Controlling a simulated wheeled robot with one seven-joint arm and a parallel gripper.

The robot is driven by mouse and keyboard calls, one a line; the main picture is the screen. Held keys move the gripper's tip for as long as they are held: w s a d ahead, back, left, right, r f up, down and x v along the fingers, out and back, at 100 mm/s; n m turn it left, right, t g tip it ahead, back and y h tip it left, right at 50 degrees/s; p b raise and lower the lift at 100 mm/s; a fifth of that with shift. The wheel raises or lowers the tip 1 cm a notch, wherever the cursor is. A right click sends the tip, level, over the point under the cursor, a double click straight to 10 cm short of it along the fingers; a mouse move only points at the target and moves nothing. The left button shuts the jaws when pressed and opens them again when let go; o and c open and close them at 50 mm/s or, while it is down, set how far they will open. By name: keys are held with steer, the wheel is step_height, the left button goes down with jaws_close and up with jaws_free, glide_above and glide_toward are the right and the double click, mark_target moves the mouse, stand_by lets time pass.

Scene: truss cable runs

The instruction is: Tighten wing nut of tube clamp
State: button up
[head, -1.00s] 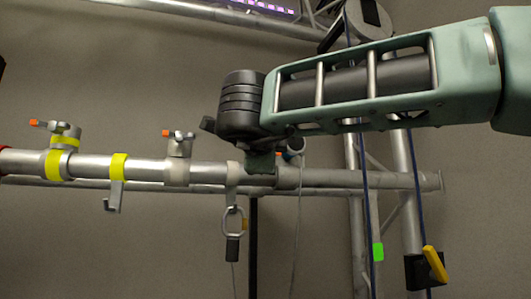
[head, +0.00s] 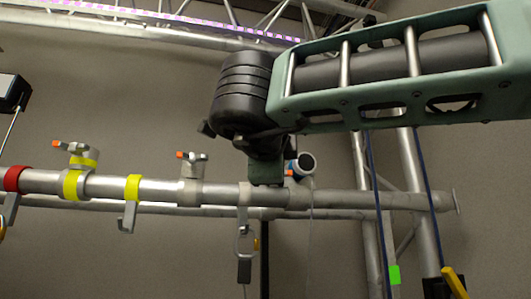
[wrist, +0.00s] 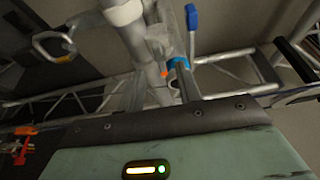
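A long grey tube (head: 150,190) runs across the head view and carries several tube clamps. One clamp (head: 82,160) with an orange-tipped wing nut sits beside yellow tape. A plain grey clamp (head: 192,168), also with an orange tip, stands further right. My gripper (head: 266,172) points down at the tube, right of that clamp; its fingers are not distinct. Just behind it is a white and blue round part (head: 303,164) with a bit of orange near it. The wrist view shows a clamp (wrist: 160,45) with an orange tip (wrist: 163,73) and a blue ring (wrist: 179,62), close beyond my gripper's body.
A hanging ring fitting (head: 243,243) is below the tube, near my gripper; it also appears in the wrist view (wrist: 53,45). A hook with yellow tape (head: 132,190) and a red band (head: 15,179) are further left. Upright truss tubes (head: 410,185) and blue ropes stand at right.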

steer(key=s+a+b, duration=0.1)
steer(key=s+b, duration=0.1)
steer(key=s, duration=0.8)
steer(key=shift+s, duration=0.35)
steer(key=shift+a, duration=0.15)
steer(key=w+a+f+n+y, duration=0.3)
steer(key=a+f+n+y, duration=0.55)
steer(key=n+y, duration=0.35)
step_height(320, 180, down, 17)
steer(key=s+a+n+g+y, duration=0.1)
steer(key=s+a+n+g, duration=0.1)
steer(key=n+g, duration=0.65)
steer(key=s+d+f+n+g+h, duration=0.2)
steer(key=d+f, duration=0.2)
steer(key=f, duration=0.4)
steer(key=s+d+f+n+g+h, duration=0.1)
steer(key=s+d+f+n+g, duration=0.2)
steer(key=f, duration=0.5)
steer(key=s+d+f+n+g+h, duration=0.1)
steer(key=s+d+f+g+h, duration=0.1)
steer(key=d+f, duration=0.4)
steer(key=s+d+f+g+h, duration=0.2)
steer(key=s+d+f+h, duration=0.3)
steer(key=d, duration=0.8)
step_height(320, 180, down, 3)
steer(key=s, duration=0.2)
steer(key=shift+s+r+n+h, duration=0.2)
steer(key=shift+s+n+h, duration=0.1)
steer(key=shift+n, duration=0.05)
